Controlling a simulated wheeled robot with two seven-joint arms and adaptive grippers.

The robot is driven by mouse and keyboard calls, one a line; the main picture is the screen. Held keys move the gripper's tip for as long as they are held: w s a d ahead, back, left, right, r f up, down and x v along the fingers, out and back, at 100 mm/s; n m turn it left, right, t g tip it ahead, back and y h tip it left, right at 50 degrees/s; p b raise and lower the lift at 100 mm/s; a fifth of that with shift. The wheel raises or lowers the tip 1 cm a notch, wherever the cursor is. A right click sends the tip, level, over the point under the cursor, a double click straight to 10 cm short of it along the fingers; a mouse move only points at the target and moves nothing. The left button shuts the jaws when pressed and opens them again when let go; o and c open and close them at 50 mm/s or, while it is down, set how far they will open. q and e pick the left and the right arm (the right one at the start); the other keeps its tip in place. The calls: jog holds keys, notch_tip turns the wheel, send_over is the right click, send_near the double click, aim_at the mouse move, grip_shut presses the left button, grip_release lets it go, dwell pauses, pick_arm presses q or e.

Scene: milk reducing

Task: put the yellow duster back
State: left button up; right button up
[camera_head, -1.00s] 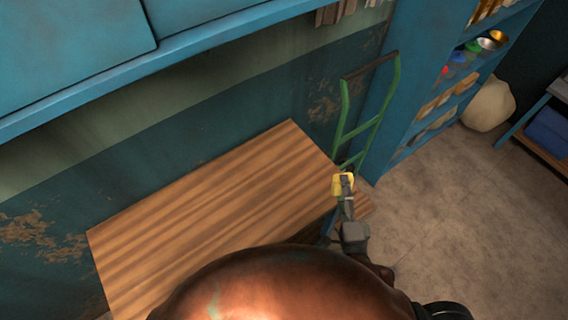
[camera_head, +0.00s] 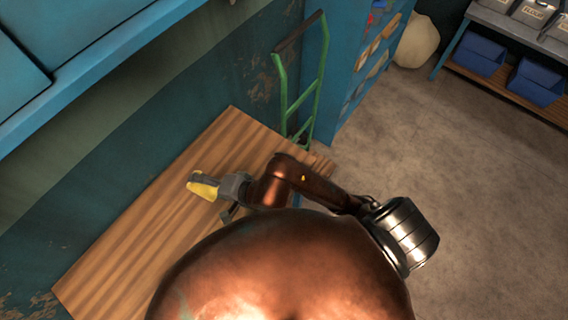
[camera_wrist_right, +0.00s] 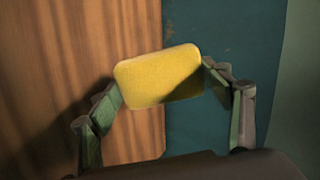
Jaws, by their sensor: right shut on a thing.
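The yellow duster (camera_head: 203,187) is a small yellow block at the tip of my right arm, over the wooden table (camera_head: 110,270). In the right wrist view the yellow duster (camera_wrist_right: 160,76) sits between the two fingers of my right gripper (camera_wrist_right: 163,82), which is shut on it. The table's wood (camera_wrist_right: 50,70) lies behind the duster there, with the dark teal wall on the right. I cannot tell how high the duster is above the table. My left gripper is not in view.
A green hand truck (camera_head: 302,95) leans by the wall at the table's far right corner. A blue shelf unit (camera_head: 345,75) stands beyond it. Blue bins (camera_head: 537,82) are under a bench at the far right. Much of the tabletop is bare, and the floor (camera_head: 450,180) is open.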

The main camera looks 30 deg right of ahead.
jog(key=s+d+f+m+g+h, duration=0.2)
jog(key=s+d+f+g+h, duration=0.3)
jog(key=s+d+g, duration=0.25)
jog(key=d+r+m+g+h, duration=0.1)
jog(key=d+r+m, duration=0.15)
jog(key=d, duration=0.85)
jog(key=shift+n, duration=0.35)
jog(key=w+d+f, duration=0.2)
jog(key=w, duration=0.1)
jog(key=w+d+f+p, duration=0.1)
jog(key=w+d+f, duration=0.5)
jog(key=shift+w+d, duration=0.15)
jog(key=shift+d, duration=0.05)
jog(key=shift+w+d+f+p, duration=0.25)
jog(key=shift+w+f+p, duration=0.05)
jog(key=shift+f, duration=0.25)
notch_tip(320, 180, down, 3)
jog(key=shift+w+d+f+p, duration=0.1)
jog(key=shift+w+d+p, duration=0.05)
jog(key=shift+p, duration=0.25)
jog(key=shift+f, duration=0.25)
